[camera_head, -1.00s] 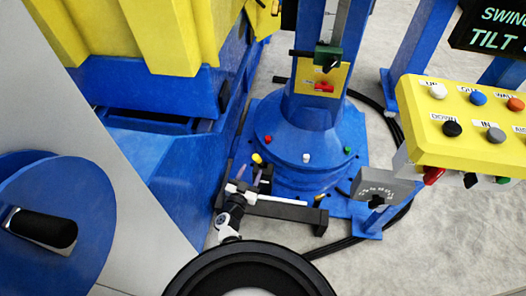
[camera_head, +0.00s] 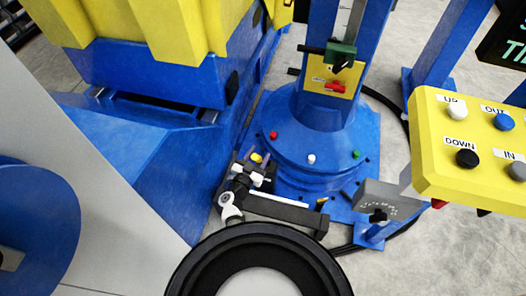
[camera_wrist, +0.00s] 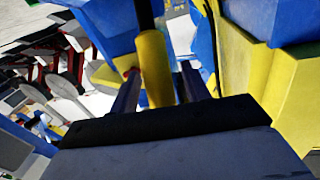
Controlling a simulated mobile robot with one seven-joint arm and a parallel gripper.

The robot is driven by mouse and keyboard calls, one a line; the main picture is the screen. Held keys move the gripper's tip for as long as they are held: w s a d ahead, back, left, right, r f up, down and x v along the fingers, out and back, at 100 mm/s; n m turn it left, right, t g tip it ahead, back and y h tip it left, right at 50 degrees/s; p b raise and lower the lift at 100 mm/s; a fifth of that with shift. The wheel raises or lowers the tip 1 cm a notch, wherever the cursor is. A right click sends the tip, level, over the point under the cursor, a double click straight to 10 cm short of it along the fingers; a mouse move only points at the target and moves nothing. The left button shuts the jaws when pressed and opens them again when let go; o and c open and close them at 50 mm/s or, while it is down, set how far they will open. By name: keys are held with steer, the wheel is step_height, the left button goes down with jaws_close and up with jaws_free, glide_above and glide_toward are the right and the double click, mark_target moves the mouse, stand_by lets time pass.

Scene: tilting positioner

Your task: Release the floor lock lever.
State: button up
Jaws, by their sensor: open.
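The lever's yellow cylindrical handle (camera_wrist: 155,68) stands in the middle of the wrist view, with a black rod above it. In the head view a small yellow end (camera_head: 257,157), apparently the same handle, shows by the left side of the round blue column base. My gripper (camera_head: 256,173) is open there, low beside the base. In the wrist view its two fingers (camera_wrist: 160,88) appear on either side of the handle. Whether they touch it, and how deep it sits between them, I cannot tell. The lever's lower part is hidden.
The blue column base (camera_head: 318,150) carries red, white and green knobs. A yellow control panel (camera_head: 480,125) with several buttons is at the right. Blue and yellow machine bodies (camera_head: 150,95) crowd the left. A black cable runs over the grey floor.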

steer(key=shift+w, duration=0.2)
jaws_close()
stand_by(0.3)
